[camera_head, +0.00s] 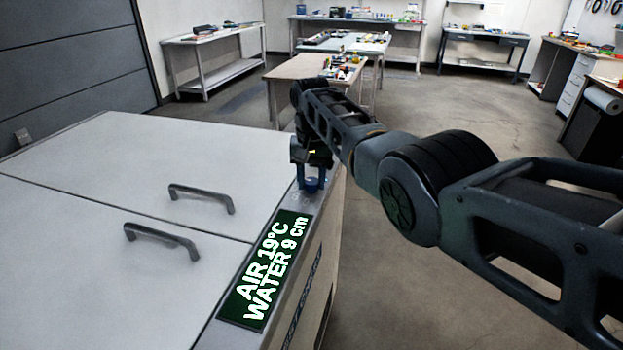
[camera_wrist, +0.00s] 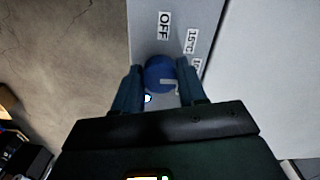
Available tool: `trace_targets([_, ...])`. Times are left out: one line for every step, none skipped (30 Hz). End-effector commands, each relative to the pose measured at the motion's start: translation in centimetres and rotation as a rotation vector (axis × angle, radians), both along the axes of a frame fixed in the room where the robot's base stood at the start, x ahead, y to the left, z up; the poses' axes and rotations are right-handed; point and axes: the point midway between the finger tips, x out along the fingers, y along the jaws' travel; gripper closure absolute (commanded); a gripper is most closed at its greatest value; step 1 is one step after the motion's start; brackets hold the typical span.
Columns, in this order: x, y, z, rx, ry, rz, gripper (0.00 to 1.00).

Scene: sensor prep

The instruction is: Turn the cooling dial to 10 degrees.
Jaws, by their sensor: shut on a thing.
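The cooling dial is a round blue knob (camera_wrist: 160,72) with a pale pointer mark, set on the grey metal edge strip of a chest unit. My gripper (camera_wrist: 161,84) is shut on the dial, with one finger on each side of it. In the wrist view, labels "OFF" (camera_wrist: 164,26) and "15°C" (camera_wrist: 191,41) stand beside the dial. Another label below "15°C" is partly hidden by my finger. In the head view my gripper (camera_head: 312,182) reaches down onto the strip, and the blue dial shows between the fingers. A green display (camera_head: 266,270) reads "AIR 19°C" and "WATER 9 cm".
The chest unit has two pale lids with dark handles (camera_head: 202,198) (camera_head: 161,241) left of the dial. Open concrete floor (camera_head: 430,270) lies to the right. Workbenches (camera_head: 210,42) with tools stand along the back.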

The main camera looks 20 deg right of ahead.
Motion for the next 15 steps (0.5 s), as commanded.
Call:
trace_targets([0.2,-0.01,0.31,-0.001,-0.007,0.0,0.58])
trace_targets([0.21,-0.02,0.31,-0.001,-0.007,0.001,0.55])
trace_targets([0.2,-0.01,0.3,-0.001,-0.007,0.001,0.51])
trace_targets([0.18,-0.01,0.28,0.0,-0.006,0.001,0.48])
trace_targets([0.17,-0.01,0.26,0.0,-0.006,0.001,0.46])
trace_targets([0.15,-0.01,0.22,0.0,-0.005,0.001,0.42])
trace_targets([0.13,-0.01,0.2,-0.001,-0.005,0.001,0.39])
trace_targets([0.11,-0.01,0.18,-0.001,-0.004,0.001,0.36])
trace_targets([0.1,-0.01,0.16,-0.001,-0.004,0.001,0.33])
trace_targets([0.09,0.0,0.14,0.0,-0.003,0.001,0.33])
trace_targets([0.08,-0.01,0.13,0.0,-0.003,0.001,0.33])
trace_targets([0.07,-0.01,0.12,0.0,-0.003,0.001,0.33])
trace_targets([0.07,-0.01,0.11,0.0,-0.002,0.001,0.33])
trace_targets([0.06,0.0,0.1,0.0,-0.002,0.001,0.33])
trace_targets([0.06,0.0,0.12,0.0,-0.002,0.001,0.33])
